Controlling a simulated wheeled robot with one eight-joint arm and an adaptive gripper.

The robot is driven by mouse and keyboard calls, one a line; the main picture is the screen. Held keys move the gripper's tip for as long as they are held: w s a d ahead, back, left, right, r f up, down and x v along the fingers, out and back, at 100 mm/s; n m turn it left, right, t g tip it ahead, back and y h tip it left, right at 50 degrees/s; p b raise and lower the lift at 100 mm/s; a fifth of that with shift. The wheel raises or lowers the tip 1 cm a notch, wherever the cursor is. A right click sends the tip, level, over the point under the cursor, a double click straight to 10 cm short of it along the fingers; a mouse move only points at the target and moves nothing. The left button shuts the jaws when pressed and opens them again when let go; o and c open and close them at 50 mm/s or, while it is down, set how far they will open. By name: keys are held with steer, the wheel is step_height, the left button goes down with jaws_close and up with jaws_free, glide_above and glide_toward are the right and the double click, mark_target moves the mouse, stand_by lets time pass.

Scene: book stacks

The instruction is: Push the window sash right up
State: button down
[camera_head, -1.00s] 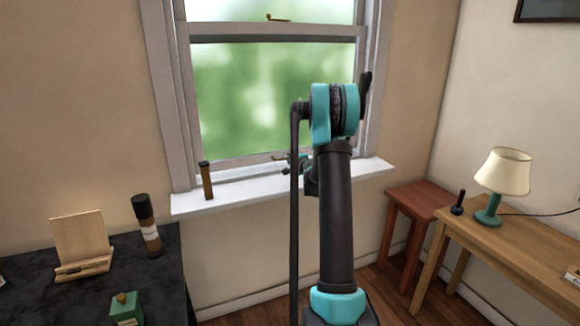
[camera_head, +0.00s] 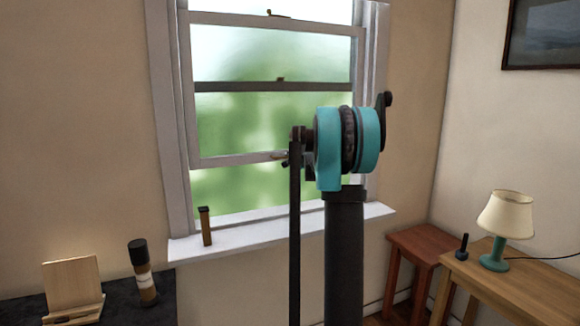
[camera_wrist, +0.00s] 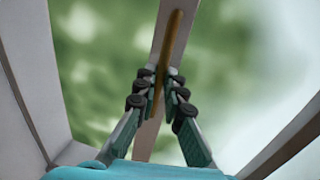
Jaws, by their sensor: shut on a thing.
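The window sash (camera_head: 225,160) is partly raised, with an open gap between its bottom rail and the white sill (camera_head: 225,236). The rail crosses the wrist view on a slant, with a narrow brass lift bar (camera_wrist: 172,34) along it. My gripper (camera_wrist: 158,78) is shut on this bar, with one finger on each side. In the head view my gripper (camera_head: 286,158) is small at the bottom rail, and my arm hides part of it and the sash's right side.
A small brown upright object (camera_head: 205,227) stands on the sill's left part. A dark-capped bottle (camera_head: 144,282) and a wooden stand (camera_head: 73,285) are at lower left. A red stool (camera_head: 420,242) and a lamp (camera_head: 504,218) are at right. The window frame (camera_head: 163,100) flanks the sash.

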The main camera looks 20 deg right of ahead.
steer(key=shift+r, duration=0.1)
steer(key=c, duration=1.6)
jaws_free()
steer(key=v, duration=1.2)
